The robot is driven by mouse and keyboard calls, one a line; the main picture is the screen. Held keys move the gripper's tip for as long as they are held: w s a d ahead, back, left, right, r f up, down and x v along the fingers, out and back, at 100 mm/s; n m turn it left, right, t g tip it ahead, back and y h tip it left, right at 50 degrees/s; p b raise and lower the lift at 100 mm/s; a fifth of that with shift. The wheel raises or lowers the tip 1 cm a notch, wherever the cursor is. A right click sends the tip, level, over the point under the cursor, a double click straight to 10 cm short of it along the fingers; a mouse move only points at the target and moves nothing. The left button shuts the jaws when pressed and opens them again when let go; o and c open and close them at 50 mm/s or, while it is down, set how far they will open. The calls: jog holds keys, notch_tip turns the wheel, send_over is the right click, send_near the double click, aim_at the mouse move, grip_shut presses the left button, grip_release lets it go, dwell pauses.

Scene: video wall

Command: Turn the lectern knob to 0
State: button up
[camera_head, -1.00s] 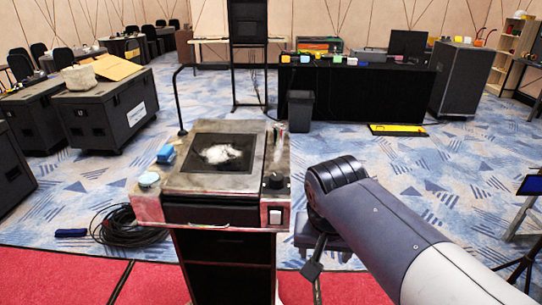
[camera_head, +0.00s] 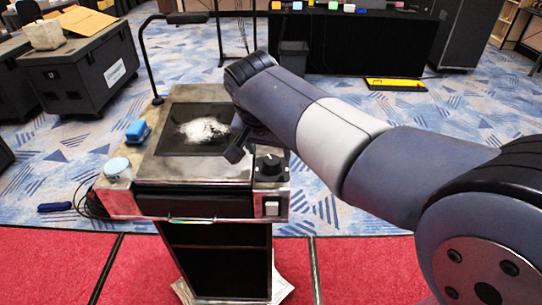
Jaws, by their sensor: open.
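The lectern (camera_head: 185,205) stands in front of me with a dark panel in its top. The lectern knob (camera_head: 270,168) is a black round dial on the right side of the top, with a pale mark on it. The scale and the number it points at are too small to read. My gripper (camera_head: 238,148) is open and empty, just left of and above the knob in the picture. It looks apart from the knob; my arm hides part of it and the lectern's right back corner.
A blue block (camera_head: 137,131) and a pale blue round item (camera_head: 117,168) lie on the lectern's left side. A microphone arm (camera_head: 150,60) rises at the back left. Black cases (camera_head: 75,85) stand farther back.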

aim_at(272, 160)
jog(key=shift+x, duration=2.1)
jog(key=shift+c, duration=0.2)
jog(key=c, duration=0.9)
